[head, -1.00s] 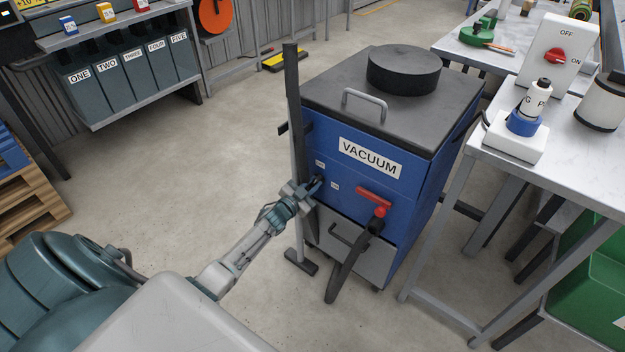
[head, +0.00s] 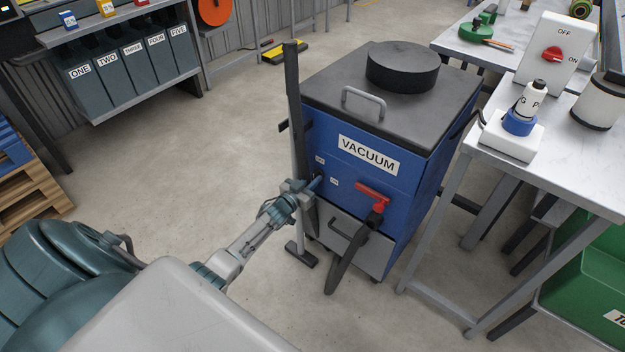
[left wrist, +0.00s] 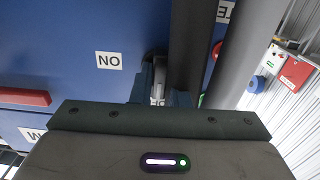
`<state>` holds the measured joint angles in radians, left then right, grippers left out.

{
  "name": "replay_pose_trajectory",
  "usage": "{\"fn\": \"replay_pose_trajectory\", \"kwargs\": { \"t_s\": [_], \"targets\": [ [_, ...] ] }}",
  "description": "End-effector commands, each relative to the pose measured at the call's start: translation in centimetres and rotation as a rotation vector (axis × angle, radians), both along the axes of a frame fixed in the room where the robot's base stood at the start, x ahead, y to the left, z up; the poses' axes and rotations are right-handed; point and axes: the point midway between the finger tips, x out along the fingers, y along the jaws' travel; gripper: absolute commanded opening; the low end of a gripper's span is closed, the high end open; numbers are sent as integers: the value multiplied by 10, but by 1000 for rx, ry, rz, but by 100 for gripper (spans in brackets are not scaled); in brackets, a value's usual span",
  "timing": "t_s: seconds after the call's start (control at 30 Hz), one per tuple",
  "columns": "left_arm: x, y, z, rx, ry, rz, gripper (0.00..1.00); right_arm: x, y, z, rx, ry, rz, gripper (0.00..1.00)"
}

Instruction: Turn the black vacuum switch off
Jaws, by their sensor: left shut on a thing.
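The blue vacuum (head: 400,185) with its "VACUUM" label stands in the middle of the head view. Its small black switch is on the front at the left, between two small white labels, mostly hidden by my fingers. A dark bit of it shows behind the fingertips in the left wrist view (left wrist: 152,56). My left gripper (head: 316,184) is shut on the black switch. The fingers (left wrist: 157,88) also show in the left wrist view, beside an upside-down "ON" label (left wrist: 108,61). Which way the switch points cannot be told. My right gripper is not in view.
An upright wand (head: 294,125) stands close by my left gripper, at the vacuum's left front. A red handle (head: 373,193) with a black hose (head: 350,255) is to the right. A white table (head: 505,175) stands right of the vacuum. The floor at left is clear.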

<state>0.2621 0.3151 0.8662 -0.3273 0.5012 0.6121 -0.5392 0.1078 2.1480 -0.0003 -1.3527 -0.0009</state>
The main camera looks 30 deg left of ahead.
Motion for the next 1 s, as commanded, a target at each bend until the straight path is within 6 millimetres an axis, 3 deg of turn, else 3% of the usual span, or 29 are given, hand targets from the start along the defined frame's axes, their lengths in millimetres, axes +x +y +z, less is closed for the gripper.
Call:
{"fn": "replay_pose_trajectory", "kwargs": {
  "t_s": [0.23,0.27,0.37,0.73,0.87,1.0],
  "targets": [
    [0,0,-1,-3,1,1,0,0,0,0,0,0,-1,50],
    [0,0,-1,-3,1,1,16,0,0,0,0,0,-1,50],
    [0,0,-1,-2,1,0,36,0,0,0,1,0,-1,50],
    [-4,0,0,0,1,0,36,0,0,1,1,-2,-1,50],
    [-20,1,-1,1,2,-1,36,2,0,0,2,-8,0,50],
    [-46,3,-1,1,3,-1,36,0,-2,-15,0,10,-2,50]
  ]
}}
